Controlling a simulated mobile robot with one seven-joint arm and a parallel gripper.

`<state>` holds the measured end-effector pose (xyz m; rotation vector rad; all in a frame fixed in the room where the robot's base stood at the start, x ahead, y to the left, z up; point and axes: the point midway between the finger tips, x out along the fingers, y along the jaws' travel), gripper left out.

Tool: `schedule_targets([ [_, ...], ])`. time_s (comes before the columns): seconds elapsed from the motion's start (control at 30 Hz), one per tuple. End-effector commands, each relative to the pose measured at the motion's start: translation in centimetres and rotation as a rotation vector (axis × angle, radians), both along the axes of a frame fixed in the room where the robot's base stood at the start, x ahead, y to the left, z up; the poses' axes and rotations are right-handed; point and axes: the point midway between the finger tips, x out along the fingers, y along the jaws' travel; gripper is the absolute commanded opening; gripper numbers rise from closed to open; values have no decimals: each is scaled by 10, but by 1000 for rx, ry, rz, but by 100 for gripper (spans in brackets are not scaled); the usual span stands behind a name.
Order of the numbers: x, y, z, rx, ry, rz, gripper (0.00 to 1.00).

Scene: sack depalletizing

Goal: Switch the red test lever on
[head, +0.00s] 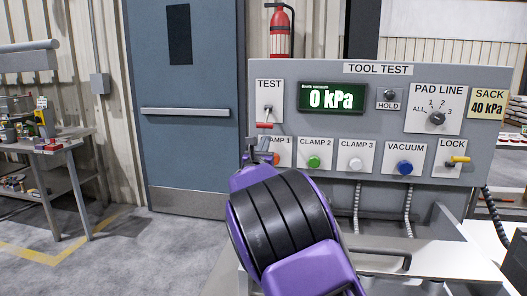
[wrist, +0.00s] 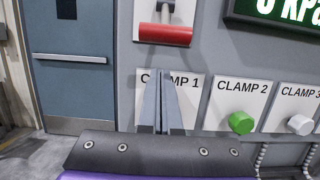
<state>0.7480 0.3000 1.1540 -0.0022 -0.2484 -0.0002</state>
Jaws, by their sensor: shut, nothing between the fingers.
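The red test lever (head: 264,125) is on the TEST plate at the upper left of the grey TOOL TEST panel (head: 300,72). Its grey stem points down and ends in a red crossbar, which shows large at the top of the wrist view (wrist: 165,35). My gripper (head: 256,141) is shut and empty. In the wrist view its fingertips (wrist: 161,73) point up just below the red bar, in front of the CLAMP 1 plate.
The display (head: 332,97) reads 0 kPa. Green (head: 314,162), white (head: 355,164) and blue (head: 405,168) buttons line the lower panel, with a yellow LOCK lever (head: 459,159) at right. A HOLD switch (head: 389,94) and PAD LINE dial (head: 437,118) sit above. A blue door (head: 188,70) stands left.

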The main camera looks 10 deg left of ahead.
Motion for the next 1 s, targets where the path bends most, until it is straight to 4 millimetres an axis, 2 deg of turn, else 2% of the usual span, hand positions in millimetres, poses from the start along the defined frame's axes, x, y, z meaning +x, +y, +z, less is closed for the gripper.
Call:
schedule_targets([
  [0.07, -8, 1, 13, 4, -3, 2, 0],
  [0.23, -15, 1, 22, 3, -2, 1, 0],
  [1.0, -20, 0, 30, 2, 56, 0, 0],
])
